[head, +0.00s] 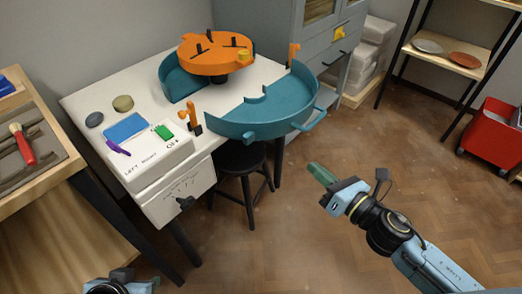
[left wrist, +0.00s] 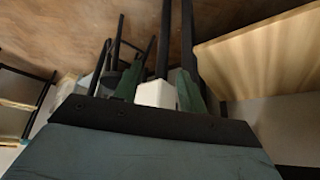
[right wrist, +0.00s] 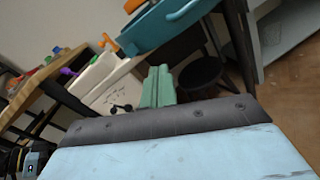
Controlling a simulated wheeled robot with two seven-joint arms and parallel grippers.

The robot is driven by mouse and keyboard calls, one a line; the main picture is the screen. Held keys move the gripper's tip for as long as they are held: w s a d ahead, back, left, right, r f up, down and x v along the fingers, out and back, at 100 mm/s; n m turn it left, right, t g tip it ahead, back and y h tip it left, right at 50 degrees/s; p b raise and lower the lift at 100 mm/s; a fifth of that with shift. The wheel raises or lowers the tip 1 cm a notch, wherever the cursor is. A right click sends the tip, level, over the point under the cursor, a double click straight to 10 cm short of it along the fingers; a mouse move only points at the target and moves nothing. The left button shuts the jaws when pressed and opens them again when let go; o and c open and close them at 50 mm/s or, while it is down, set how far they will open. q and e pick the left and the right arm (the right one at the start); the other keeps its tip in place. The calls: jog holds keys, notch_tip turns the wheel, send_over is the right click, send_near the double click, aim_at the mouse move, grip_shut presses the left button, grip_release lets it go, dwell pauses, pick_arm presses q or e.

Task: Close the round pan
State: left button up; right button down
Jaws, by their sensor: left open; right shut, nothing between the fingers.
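The round pan is teal and in two halves on the white wheel table. The back half (head: 175,82) curves behind the orange wheel head (head: 215,55). The front half (head: 262,122) sits apart from it, over the table's right end, with handles on its outer wall; it also shows in the right wrist view (right wrist: 155,28). Orange latches stand at the near (head: 192,114) and far (head: 293,53) sides. My right gripper (head: 321,174) is shut and empty, right of and below the front half; its fingers show in the right wrist view (right wrist: 158,88). My left gripper (left wrist: 160,85) is open and empty, low at the left.
A control box (head: 150,155) with a blue pad, purple and green pieces fills the table's near end. A black stool (head: 240,160) stands beneath. A wooden bench (head: 35,170) is at left, a grey cabinet (head: 285,30) behind. The floor at right is open, with a red bin (head: 490,138) beyond.

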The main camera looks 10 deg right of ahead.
jog(key=s+a+r+n+g+y, duration=0.1)
jog(key=a+n+y, duration=0.2)
jog(key=n, duration=0.3)
send_near(251, 138)
jog(key=shift+n+g, duration=0.3)
jog(key=shift+n, duration=0.1)
jog(key=x, duration=0.5)
jog(key=shift+w+r, duration=0.1)
jog(key=shift+w, duration=0.25)
jog(key=shift+w+a, duration=0.4)
jog(key=shift+w, duration=0.05)
pick_arm(q)
jog(key=shift+s+d+r, duration=0.15)
jog(key=shift+r, duration=0.35)
jog(key=shift+s+d+r, duration=0.1)
jog(key=shift+s+r, duration=0.05)
jog(key=shift+r, duration=0.3)
jog(key=shift+w, duration=0.1)
